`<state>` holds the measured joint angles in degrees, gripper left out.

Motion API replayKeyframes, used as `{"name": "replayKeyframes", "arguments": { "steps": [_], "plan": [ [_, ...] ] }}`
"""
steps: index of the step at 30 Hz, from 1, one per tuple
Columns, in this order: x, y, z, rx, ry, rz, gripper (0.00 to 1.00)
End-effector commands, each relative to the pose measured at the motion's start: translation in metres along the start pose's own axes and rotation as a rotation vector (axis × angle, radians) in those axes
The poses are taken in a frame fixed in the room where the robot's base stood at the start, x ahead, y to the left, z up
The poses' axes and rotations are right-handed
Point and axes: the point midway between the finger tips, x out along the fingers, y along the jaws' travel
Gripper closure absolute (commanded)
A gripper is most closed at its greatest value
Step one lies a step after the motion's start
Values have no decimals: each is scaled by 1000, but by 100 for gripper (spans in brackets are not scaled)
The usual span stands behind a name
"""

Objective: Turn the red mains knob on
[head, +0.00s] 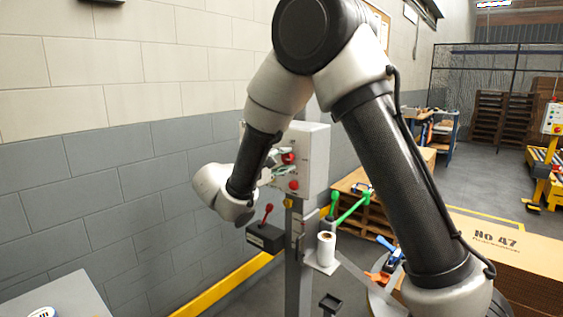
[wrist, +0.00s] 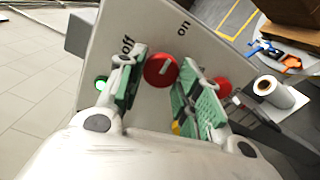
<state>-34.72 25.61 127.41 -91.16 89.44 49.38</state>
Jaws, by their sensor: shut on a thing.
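The red mains knob (wrist: 160,70) sits on the pale face of a control box, between the "off" and "on" labels, with a short white mark on it. It also shows in the head view (head: 289,158), partly covered. My gripper (head: 279,165) reaches the box from the left, its green-padded fingers on either side of the knob, shut on it. The wrist view is tilted, and I cannot tell which label the mark points to.
The box (head: 315,160) stands on a grey post. A red button (wrist: 222,86) and a green light (wrist: 101,82) flank the knob. Below are a red-handled lever (head: 267,214), a white roll (head: 326,248) and green handles (head: 350,207). A block wall is at the left.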

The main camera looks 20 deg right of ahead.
Motion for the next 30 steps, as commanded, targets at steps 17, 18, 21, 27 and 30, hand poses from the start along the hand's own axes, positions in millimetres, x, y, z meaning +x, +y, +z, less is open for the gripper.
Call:
{"name": "replayKeyframes", "arguments": {
  "steps": [17,18,21,27,30],
  "plan": [
    [0,-1,0,57,0,-2,89],
    [0,-1,0,57,0,-2,89],
    [0,-1,0,56,0,-2,60],
    [0,-1,0,57,0,-2,44],
    [0,0,0,57,0,-1,44]
  ]
}}
